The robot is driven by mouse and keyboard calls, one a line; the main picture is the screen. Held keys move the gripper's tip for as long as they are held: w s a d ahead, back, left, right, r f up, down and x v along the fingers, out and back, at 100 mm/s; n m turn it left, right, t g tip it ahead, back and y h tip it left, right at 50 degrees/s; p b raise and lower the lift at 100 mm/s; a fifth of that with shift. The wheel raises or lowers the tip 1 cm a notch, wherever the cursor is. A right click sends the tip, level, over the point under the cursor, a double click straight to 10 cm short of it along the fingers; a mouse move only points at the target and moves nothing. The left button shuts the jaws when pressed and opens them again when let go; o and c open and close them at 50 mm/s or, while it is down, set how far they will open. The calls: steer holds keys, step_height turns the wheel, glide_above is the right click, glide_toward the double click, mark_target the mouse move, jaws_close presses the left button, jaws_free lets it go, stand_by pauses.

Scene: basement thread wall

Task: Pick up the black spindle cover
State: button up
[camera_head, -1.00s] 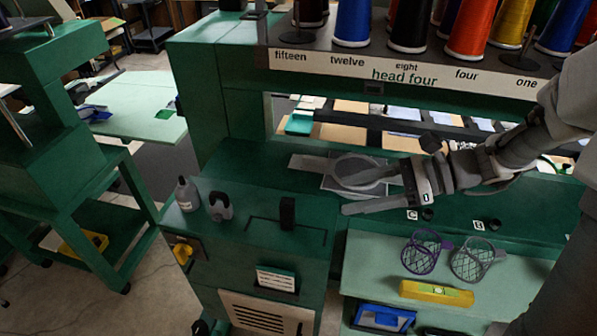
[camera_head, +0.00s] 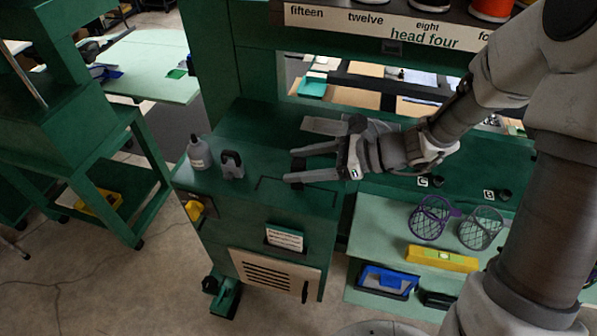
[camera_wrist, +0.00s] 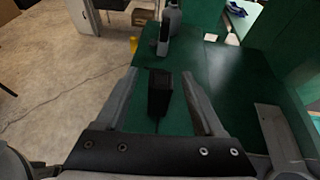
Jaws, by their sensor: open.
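The black spindle cover appears to be the upright black block (camera_wrist: 159,93) on the green cabinet top (camera_wrist: 205,75). In the wrist view it stands between the two fingers of my gripper (camera_wrist: 160,76), with a gap on each side. My gripper (camera_head: 289,166) is open and empty. In the head view it reaches left over the cabinet, fingers spread, and I cannot clearly make out the block there.
A grey bottle (camera_head: 199,154) and a grey clamp-like part (camera_head: 232,165) stand on the cabinet top, left of my gripper. Right of it, a lower shelf holds two mesh baskets (camera_head: 430,217) and a yellow level (camera_head: 442,258).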

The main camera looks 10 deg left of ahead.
mark_target(294, 165)
steer(key=x, duration=0.3)
steer(key=shift+a+f, duration=0.3)
jaws_close()
